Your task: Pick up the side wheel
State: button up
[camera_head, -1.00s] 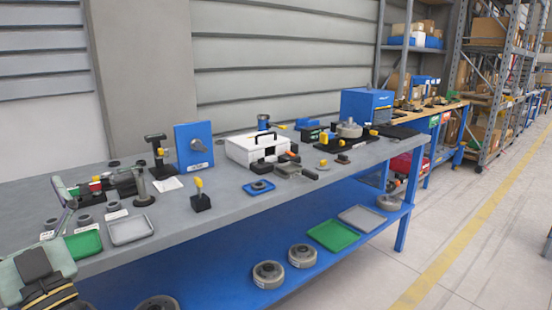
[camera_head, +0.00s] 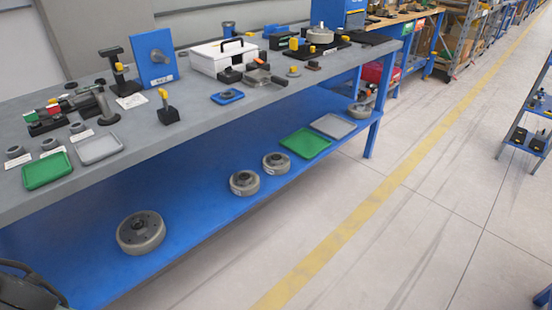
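Several grey round wheels lie on the blue lower shelf: a large wheel (camera_head: 141,233) at the front left, two smaller wheels (camera_head: 244,183) (camera_head: 276,163) near the middle, and another wheel (camera_head: 361,110) at the far right end. Small grey rings (camera_head: 49,144) sit on the tabletop at the left, beside white labels. I cannot tell for sure which of these is the side wheel. My gripper's fingers are not visible now. Only a dark part, which I cannot identify, shows in the bottom left corner.
The grey tabletop (camera_head: 190,130) holds green and grey trays (camera_head: 47,170) (camera_head: 100,148), a blue panel (camera_head: 153,56), a white case (camera_head: 223,57) and yellow-topped parts. A green tray (camera_head: 305,143) and a grey tray (camera_head: 332,125) lie on the lower shelf.

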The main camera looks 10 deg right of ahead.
aim_at(274, 164)
jog(key=i+l+u, duration=0.1)
jog(key=u, duration=0.3)
jog(key=i+l+u, duration=0.1)
jog(key=l+u, duration=0.15)
jog(key=u, duration=0.15)
jog(key=l+u, duration=0.25)
jog(key=u, duration=0.15)
jog(key=i+l+u, duration=0.2)
jog(key=l, duration=0.4)
jog(key=l+u, duration=0.25)
jog(key=l, duration=1.2)
jog(key=l+u, duration=0.1)
jog(key=l, duration=0.75)
jog(key=k+l, duration=0.15)
jog(key=l, duration=0.7)
jog(key=i+l, duration=0.25)
jog(key=i, duration=0.25)
